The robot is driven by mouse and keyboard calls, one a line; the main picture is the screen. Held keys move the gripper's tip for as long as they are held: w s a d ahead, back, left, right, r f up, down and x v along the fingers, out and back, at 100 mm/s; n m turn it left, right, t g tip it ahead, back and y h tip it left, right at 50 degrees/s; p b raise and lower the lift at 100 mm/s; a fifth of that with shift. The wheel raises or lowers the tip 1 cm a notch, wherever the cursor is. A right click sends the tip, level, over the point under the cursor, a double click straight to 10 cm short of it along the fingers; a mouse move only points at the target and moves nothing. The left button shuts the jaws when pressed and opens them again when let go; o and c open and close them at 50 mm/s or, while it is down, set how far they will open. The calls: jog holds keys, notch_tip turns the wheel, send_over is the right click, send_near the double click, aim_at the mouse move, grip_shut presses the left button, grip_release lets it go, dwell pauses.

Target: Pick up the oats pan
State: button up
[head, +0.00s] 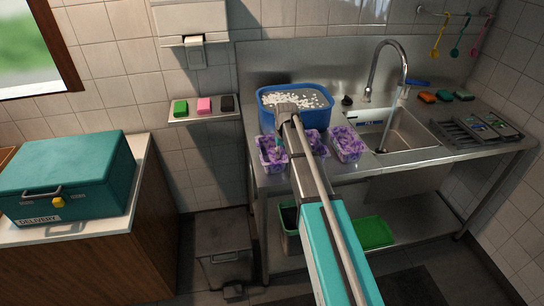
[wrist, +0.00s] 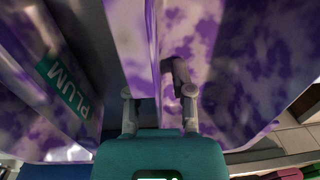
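I cannot make out a pan labelled oats in either view. Several clear-looking pans with purple and white contents stand at the front left of the steel counter, such as one on the left (head: 271,155) and one on the right (head: 346,143). My gripper (head: 287,112) is over the counter in front of the blue tub, and my arm hides part of the pans. In the wrist view my gripper (wrist: 160,108) has its fingers apart, close to purple-and-white walls. A dark label reading PLUM (wrist: 70,88) is on the left wall (wrist: 35,120).
A blue tub (head: 266,113) with white bits stands behind the pans. The sink (head: 405,135) and tap (head: 371,70) are to the right, with a dark rack (head: 455,132) beyond. A teal delivery box (head: 95,165) sits on the left cabinet. A small shelf (head: 205,117) holds coloured blocks.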

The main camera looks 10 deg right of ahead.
grip_shut()
jog(key=shift+r, duration=0.15)
notch_tip(320, 180, up, 3)
jog(key=p, duration=0.3)
jog(key=s+r+p, duration=0.9)
jog(key=s+p, duration=0.1)
jog(key=s, duration=0.4)
jog(key=shift+a+r, duration=0.35)
jog(key=shift+f, duration=0.1)
jog(key=shift+d, duration=0.1)
dwell(0.5)
